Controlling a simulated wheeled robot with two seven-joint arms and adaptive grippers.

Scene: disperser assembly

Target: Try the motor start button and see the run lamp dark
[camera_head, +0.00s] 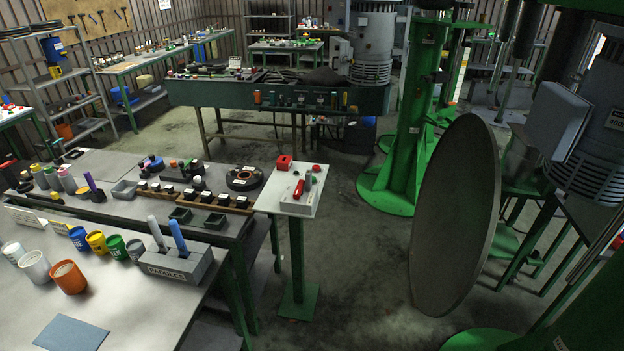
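A control stand (297,241) with a green post and a pale tilted top plate (267,200) stands on the floor near the middle. On its plate sit a red block (284,162), a small red knob (316,167), a small green part (308,180) and a grey box with a red handle (298,189). Which of these is the motor start button or the run lamp is too small to tell, and I see no clear glow on the plate. Neither of my grippers shows in the head view.
A large dark disc (455,215) and green machine columns (412,110) stand right. Open floor (350,260) lies between.

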